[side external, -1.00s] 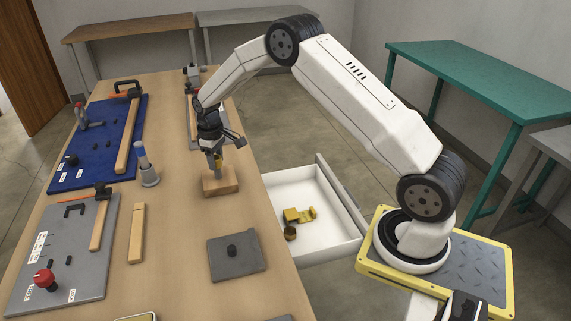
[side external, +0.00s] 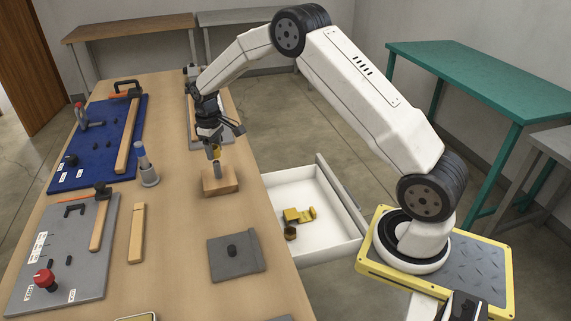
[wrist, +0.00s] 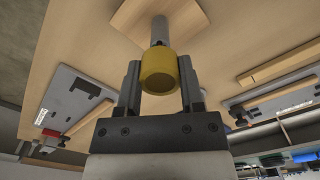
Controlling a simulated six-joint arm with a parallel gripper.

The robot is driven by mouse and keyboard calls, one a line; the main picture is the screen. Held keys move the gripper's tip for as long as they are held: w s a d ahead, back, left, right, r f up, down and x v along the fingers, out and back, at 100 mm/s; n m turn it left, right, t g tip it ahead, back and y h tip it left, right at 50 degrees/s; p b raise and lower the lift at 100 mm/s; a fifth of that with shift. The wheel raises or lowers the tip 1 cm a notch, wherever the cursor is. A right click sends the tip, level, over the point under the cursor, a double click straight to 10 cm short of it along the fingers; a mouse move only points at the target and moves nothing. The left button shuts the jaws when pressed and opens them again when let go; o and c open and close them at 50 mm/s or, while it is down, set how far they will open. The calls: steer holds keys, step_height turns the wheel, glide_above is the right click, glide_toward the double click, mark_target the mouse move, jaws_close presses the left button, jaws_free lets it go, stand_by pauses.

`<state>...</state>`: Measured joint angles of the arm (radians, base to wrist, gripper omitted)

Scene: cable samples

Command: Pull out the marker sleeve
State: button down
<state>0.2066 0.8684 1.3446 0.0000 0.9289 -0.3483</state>
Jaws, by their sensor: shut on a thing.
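The marker sleeve is a short yellow cylinder (side external: 214,153), held upright between the fingers of my gripper (side external: 213,150). The sleeve (wrist: 159,73) also shows in the wrist view, with a finger of my gripper (wrist: 159,82) on each side of it. A grey post (side external: 217,170) stands on a wooden block (side external: 221,183) directly below the sleeve. In the wrist view the post (wrist: 159,29) lines up with the sleeve. I cannot tell whether the post's tip is still inside the sleeve.
A grey plate with a dark knob (side external: 236,254) lies in front of the block. An open white drawer (side external: 330,222) holds yellow parts. A grey-blue peg on a round base (side external: 147,168) stands to the left. Bare table surrounds the block.

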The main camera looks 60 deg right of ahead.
steer(key=shift+r, duration=1.1)
steer(key=shift+s+d+f, duration=0.1)
